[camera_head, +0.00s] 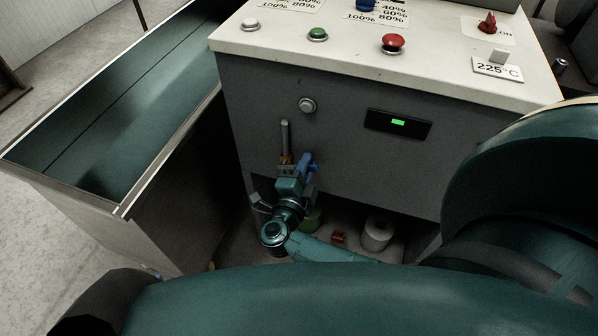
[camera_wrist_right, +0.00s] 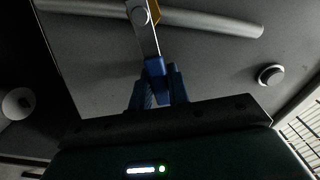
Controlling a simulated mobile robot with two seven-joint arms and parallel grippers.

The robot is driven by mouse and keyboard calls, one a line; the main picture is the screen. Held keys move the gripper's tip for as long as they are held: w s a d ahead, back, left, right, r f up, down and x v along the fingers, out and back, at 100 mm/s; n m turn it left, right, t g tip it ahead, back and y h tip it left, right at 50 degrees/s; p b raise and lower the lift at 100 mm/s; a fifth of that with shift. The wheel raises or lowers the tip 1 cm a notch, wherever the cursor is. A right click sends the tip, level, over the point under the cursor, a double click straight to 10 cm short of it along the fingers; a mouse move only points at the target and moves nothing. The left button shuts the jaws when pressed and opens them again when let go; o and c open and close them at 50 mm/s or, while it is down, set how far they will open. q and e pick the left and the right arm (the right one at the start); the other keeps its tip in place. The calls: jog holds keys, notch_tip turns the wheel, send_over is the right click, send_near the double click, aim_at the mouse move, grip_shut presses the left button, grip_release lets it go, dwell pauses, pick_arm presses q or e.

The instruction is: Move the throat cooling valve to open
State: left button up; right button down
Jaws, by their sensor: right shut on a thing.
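The throat cooling valve sits on a grey vertical pipe (camera_head: 285,135) on the front of the grey machine cabinet. Its brass-coloured body (camera_head: 286,160) shows just above my right gripper (camera_head: 303,172). In the right wrist view the valve's flat metal lever (camera_wrist_right: 147,38) runs from a round pivot on the pipe (camera_wrist_right: 210,18) to a blue grip (camera_wrist_right: 155,67). The lever stands steeply across the pipe there. My right gripper (camera_wrist_right: 160,88) is shut on the blue grip, with one finger on each side. My left gripper is not in view.
A round knob (camera_head: 307,105) and a green-lit display (camera_head: 398,123) are on the cabinet front. The worktop (camera_head: 270,40) above carries buttons and labels. A large open bin (camera_head: 130,195) stands close on the left. A white roll (camera_head: 376,234) sits in the opening below.

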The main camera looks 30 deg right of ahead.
jog(key=shift+w+a+r+n+p, duration=0.1)
jog(key=shift+a+r+n+p, duration=0.15)
jog(key=shift+r+n+p, duration=0.55)
jog(key=shift+a+f+p, duration=0.1)
jog(key=shift+f+p, duration=0.2)
jog(key=shift+p, duration=0.15)
jog(key=shift+f, duration=0.1)
jog(key=shift+a+r+n+p, duration=0.15)
jog(key=shift+r+n+p, duration=0.2)
jog(key=shift+n+p, duration=0.3)
jog(key=shift+w+r+n+p, duration=0.15)
jog(key=shift+w+n+p, duration=0.05)
jog(key=shift+n+p, duration=0.2)
jog(key=shift+a, duration=0.1)
